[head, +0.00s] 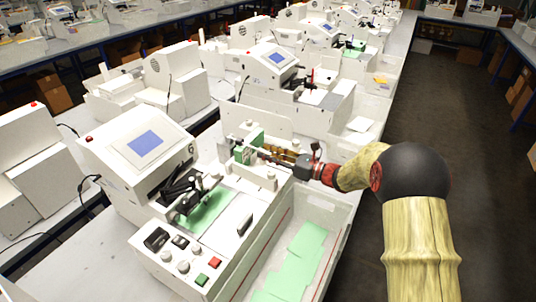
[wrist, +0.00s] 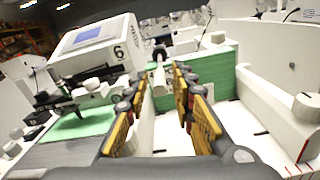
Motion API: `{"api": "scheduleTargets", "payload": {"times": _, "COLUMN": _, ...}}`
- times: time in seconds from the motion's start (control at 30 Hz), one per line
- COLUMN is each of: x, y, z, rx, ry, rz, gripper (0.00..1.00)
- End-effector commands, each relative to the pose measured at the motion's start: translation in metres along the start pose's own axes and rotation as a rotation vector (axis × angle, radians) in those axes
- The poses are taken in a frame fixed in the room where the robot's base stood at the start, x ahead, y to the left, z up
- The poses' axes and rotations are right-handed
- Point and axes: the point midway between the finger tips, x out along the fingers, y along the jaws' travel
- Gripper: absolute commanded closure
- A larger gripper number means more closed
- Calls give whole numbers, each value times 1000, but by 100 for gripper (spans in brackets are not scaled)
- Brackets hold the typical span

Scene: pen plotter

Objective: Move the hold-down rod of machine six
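Machine six (head: 130,150) is a white plotter with a blue screen; its number 6 shows in the wrist view (wrist: 95,52). A pale rod with a dark knob-like end (wrist: 159,72), apparently the hold-down rod, lies in front of a green paper stack (wrist: 222,72). The stack also shows in the head view (head: 250,146). My gripper (wrist: 161,80) has its orange-padded fingers apart, one on each side of the rod's near end. I see gaps beside the rod and no clear contact. In the head view my gripper (head: 268,156) reaches in from the right and hides much of the rod.
A green sheet (head: 205,212) lies on the machine's bed under a black pen carriage (head: 185,193). Buttons and knobs (head: 183,252) are at the front. A clear tray (head: 335,222) with green sheets is at the right. White walls (wrist: 262,95) stand close to my gripper. More machines stand behind.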

Motion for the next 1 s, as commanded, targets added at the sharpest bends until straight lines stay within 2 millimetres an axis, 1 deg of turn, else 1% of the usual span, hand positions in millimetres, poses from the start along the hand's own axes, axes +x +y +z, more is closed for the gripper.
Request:
{"api": "scheduleTargets", "payload": {"times": 0.03, "x": 0, "y": 0, "z": 0, "rx": 0, "ry": 0, "rz": 0, "gripper": 80}}
{"api": "scheduleTargets", "payload": {"times": 0.4, "x": 0, "y": 0, "z": 0, "rx": 0, "ry": 0, "rz": 0, "gripper": 100}}
{"api": "scheduleTargets", "payload": {"times": 1.0, "x": 0, "y": 0, "z": 0, "rx": 0, "ry": 0, "rz": -1, "gripper": 100}}
